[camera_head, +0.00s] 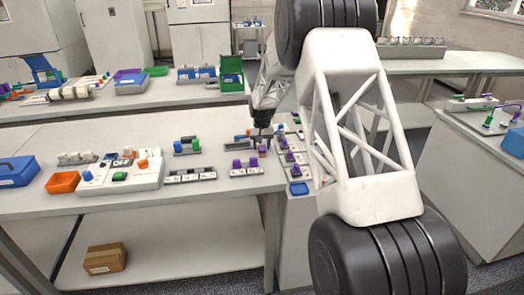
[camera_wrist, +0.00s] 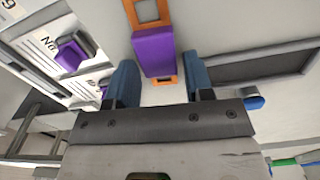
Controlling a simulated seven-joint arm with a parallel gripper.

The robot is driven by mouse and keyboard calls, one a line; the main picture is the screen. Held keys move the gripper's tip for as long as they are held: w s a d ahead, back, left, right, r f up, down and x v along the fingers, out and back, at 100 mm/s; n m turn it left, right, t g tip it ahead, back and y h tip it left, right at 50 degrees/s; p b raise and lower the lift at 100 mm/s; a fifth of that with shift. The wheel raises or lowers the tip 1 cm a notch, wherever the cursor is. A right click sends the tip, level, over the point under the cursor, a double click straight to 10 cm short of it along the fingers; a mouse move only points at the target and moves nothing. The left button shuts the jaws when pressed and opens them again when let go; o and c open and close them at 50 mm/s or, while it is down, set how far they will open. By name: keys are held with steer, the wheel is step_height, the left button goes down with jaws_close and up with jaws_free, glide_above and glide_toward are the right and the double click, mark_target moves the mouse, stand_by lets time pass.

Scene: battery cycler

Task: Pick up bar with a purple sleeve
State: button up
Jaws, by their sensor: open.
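The bar with a purple sleeve (camera_wrist: 153,52) shows in the wrist view, with orange open-framed ends above and below the sleeve. My gripper (camera_wrist: 162,80) is open, with one blue finger on each side of the bar's near end. The fingers are apart from the sleeve, and nothing is held. In the head view my gripper (camera_head: 262,132) points down over the table, close above a small purple piece (camera_head: 262,151) that seems to be the same bar. The arm hides part of the area to the right.
A rack with purple blocks (camera_wrist: 72,54) lies close on the left in the wrist view. A grey-rimmed dark tray (camera_wrist: 262,68) lies on the right. In the head view, a holder with purple blocks (camera_head: 246,171) stands left of the gripper. An orange bin (camera_head: 63,182) is farther left.

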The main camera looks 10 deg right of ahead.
mark_target(262, 146)
steer(key=shift+c, duration=0.5)
steer(key=c, duration=0.7)
steer(key=shift+o, duration=0.3)
steer(key=shift+r, duration=0.15)
steer(key=shift+r, duration=1.55)
steer(key=s, duration=0.5)
steer(key=s+r, duration=0.1)
steer(key=s, duration=1)
steer(key=shift+r, duration=0.3)
steer(key=shift+w+r, duration=0.1)
